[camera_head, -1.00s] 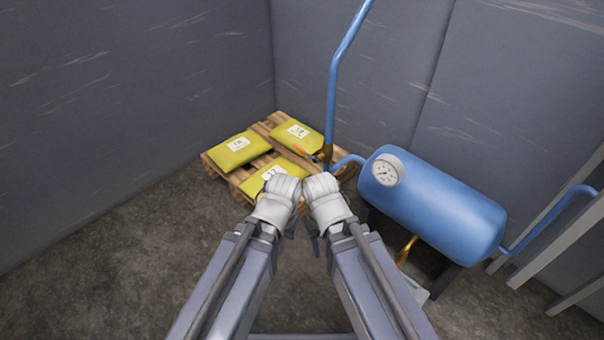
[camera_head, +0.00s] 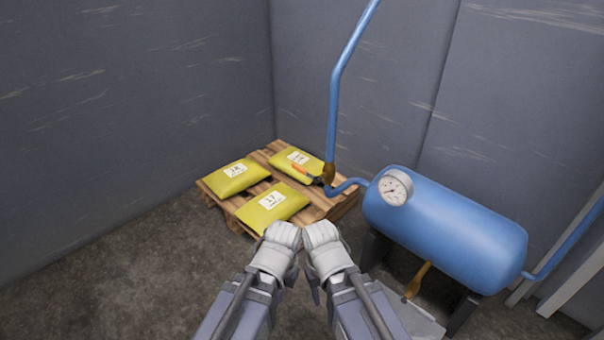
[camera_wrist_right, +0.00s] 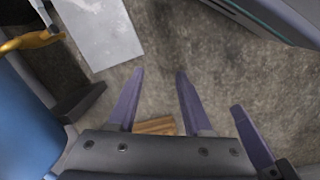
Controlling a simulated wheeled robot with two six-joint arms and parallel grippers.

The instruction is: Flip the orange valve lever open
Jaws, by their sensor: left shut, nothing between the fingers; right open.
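The orange valve lever (camera_head: 301,169) is small and juts left from a brass valve (camera_head: 328,174) at the foot of a tall blue pipe. It shows in the head view above the pallet's right part. My left gripper (camera_head: 291,276) is low in the picture, well short of the lever; its fingers are mostly hidden behind the wrist. It is shut and empty. My right gripper (camera_head: 316,293) is beside it, also clear of the lever. In the right wrist view its fingers (camera_wrist_right: 160,73) are spread with nothing between them.
A wooden pallet (camera_head: 235,212) with yellow sacks (camera_head: 273,203) stands in the corner below the valve. A blue tank (camera_head: 450,225) with a round gauge (camera_head: 395,188) stands to the right. A brass fitting (camera_head: 417,281) hangs under it. The floor at left is bare.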

